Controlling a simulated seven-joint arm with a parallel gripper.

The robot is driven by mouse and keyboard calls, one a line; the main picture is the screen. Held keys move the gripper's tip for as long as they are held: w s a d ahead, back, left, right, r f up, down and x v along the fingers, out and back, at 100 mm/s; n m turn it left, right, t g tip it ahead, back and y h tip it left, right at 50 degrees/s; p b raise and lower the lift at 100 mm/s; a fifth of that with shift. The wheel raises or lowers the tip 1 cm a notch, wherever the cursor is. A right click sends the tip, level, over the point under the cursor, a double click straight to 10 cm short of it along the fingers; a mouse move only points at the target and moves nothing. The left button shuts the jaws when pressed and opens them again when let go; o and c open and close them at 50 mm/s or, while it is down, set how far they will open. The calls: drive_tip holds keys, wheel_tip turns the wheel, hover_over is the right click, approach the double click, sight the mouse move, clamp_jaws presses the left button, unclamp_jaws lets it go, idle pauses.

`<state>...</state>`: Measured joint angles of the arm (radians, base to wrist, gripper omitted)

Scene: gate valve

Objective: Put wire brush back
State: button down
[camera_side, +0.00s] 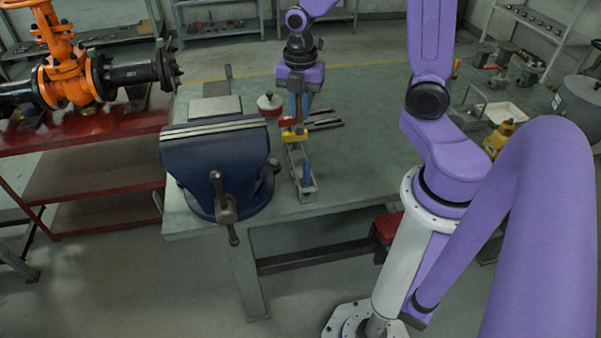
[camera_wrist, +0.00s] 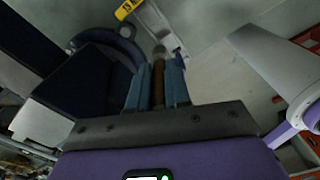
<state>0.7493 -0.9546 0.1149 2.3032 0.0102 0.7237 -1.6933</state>
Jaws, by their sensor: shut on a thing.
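My gripper (camera_side: 298,112) is above the workbench, to the right of the vise, with its fingers pointing down. In the wrist view its two blue fingers (camera_wrist: 160,78) are shut on a brown handle, which appears to be the wire brush (camera_wrist: 158,85). A greyish end of it shows past the fingertips; bristles cannot be made out. Below is a narrow metal tool holder (camera_side: 302,184) with a yellow label block (camera_side: 295,137) at its far end and a blue piece standing in it. The holder also shows in the wrist view (camera_wrist: 163,27). Contact between brush and holder cannot be told.
A large dark blue vise (camera_side: 215,165) stands close on the left, its handle hanging over the bench's front edge. A red and pale round object (camera_side: 269,104) is beside my gripper. Dark bars (camera_side: 325,122) lie right of it.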

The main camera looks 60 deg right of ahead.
drive_tip(key=shift+d+f, duration=0.15)
drive_tip(key=shift+f, duration=6.65)
drive_tip(key=shift+f, duration=0.1)
drive_tip(key=c, duration=1.1)
unclamp_jaws()
